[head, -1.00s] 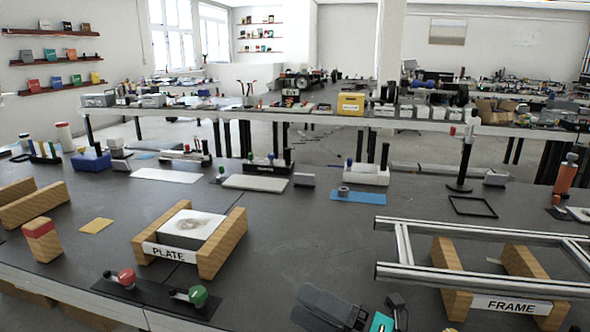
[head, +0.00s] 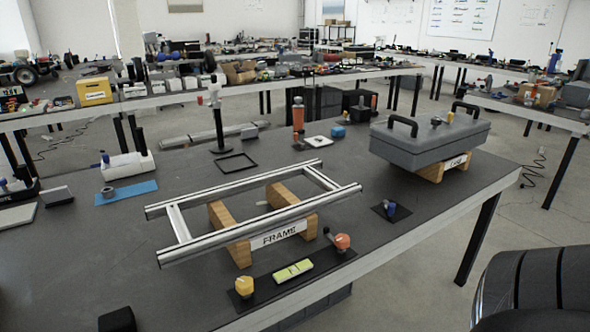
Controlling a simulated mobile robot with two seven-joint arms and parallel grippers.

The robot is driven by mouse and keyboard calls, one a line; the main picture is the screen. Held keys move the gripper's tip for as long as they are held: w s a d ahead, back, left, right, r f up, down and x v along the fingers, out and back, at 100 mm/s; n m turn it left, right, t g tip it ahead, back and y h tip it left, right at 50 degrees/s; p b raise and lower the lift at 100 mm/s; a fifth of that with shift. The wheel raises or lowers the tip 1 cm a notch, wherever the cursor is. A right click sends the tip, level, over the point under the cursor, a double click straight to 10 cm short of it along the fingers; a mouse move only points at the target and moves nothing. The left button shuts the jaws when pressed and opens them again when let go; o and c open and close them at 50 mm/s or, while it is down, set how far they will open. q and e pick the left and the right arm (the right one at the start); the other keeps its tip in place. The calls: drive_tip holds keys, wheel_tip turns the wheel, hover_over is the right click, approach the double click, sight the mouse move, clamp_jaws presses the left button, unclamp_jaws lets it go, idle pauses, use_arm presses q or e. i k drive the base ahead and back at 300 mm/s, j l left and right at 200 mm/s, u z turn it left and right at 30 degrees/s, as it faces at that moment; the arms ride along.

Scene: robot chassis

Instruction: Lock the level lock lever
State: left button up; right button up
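A black strip lies along the near table edge in front of the label FRAME. On it sit a yellow knob (head: 244,286), a yellow-green spirit level (head: 293,271) and a lever with an orange-red ball (head: 342,242). The orange-red lever stands at the right end of the strip, beside the level. A separate small lever with a blue knob (head: 391,209) sits on a dark plate further right. No lever carries a label that I can read, so I cannot tell which one is the level lock lever. Neither of my grippers can be made out.
An aluminium frame (head: 253,206) rests on wooden blocks behind the strip. A grey case (head: 430,138) with black handles stands on a wooden stand at the right. A dark block (head: 118,320) is cut off at the bottom left. A black ribbed shape (head: 535,290) fills the bottom right corner.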

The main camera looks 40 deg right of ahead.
sight(390, 208)
drive_tip(key=z, duration=2.1)
